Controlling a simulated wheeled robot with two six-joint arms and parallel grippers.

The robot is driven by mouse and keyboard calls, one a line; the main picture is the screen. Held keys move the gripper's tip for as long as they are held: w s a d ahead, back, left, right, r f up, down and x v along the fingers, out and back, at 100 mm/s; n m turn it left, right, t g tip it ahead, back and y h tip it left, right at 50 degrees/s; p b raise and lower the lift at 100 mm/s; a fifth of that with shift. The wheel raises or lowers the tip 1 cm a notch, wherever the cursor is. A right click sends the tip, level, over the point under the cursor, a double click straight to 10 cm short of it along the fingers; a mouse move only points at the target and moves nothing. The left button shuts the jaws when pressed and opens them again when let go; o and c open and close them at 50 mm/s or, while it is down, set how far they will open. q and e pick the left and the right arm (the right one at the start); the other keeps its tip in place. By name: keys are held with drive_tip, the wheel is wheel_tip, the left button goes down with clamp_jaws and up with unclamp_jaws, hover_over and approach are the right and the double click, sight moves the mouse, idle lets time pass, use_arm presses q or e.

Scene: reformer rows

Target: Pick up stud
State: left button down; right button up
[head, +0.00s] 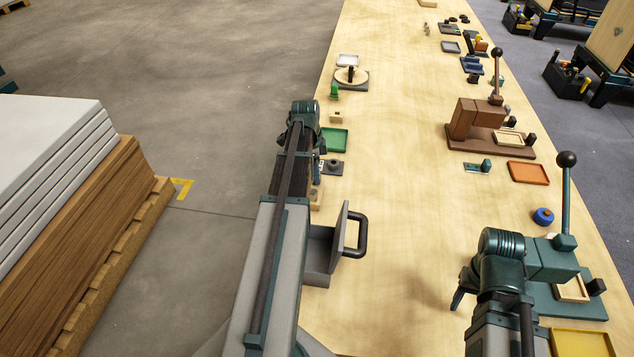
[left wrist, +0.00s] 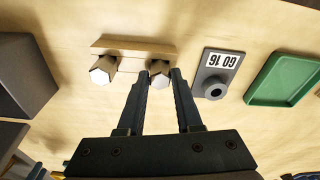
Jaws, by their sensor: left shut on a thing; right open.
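In the left wrist view my left gripper (left wrist: 160,78) is shut on a pale hexagonal-ended stud (left wrist: 158,68), with one finger on each side of it. The stud sits at the right end of a wooden rack (left wrist: 135,47). A second similar stud (left wrist: 103,70) is at the rack's left end, outside the fingers. In the head view my left arm largely hides this spot; part of the rack (head: 316,200) shows beside it. My right gripper (head: 462,292) is open at the lower right of the head view, partly hidden by its own arm.
A grey GO 16 gauge plate (left wrist: 217,72) and a green tray (head: 334,139) lie near the rack. A grey box with an open lid (head: 340,238) stands close to my left arm. A teal lever press (head: 566,255) stands near my right arm. The table's middle is clear.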

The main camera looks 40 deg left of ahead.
use_arm(q)
drive_tip(key=shift+r+p, duration=0.45)
use_arm(e)
drive_tip(key=shift+r, duration=0.45)
use_arm(q)
wheel_tip(320, 180, up, 3)
drive_tip(key=p, duration=0.2)
drive_tip(key=shift+p, duration=0.4)
drive_tip(key=s+d, duration=0.3)
drive_tip(key=d, duration=0.4)
drive_tip(key=s+d+r+p, duration=0.1)
drive_tip(key=s+d, duration=0.2)
drive_tip(key=d, duration=0.4)
drive_tip(key=shift+s+d, duration=0.25)
drive_tip(key=shift+s, duration=0.15)
use_arm(e)
wheel_tip(320, 180, up, 4)
drive_tip(key=shift+r, duration=0.1)
use_arm(q)
drive_tip(key=shift+r, duration=0.2)
use_arm(e)
drive_tip(key=shift+r, duration=0.1)
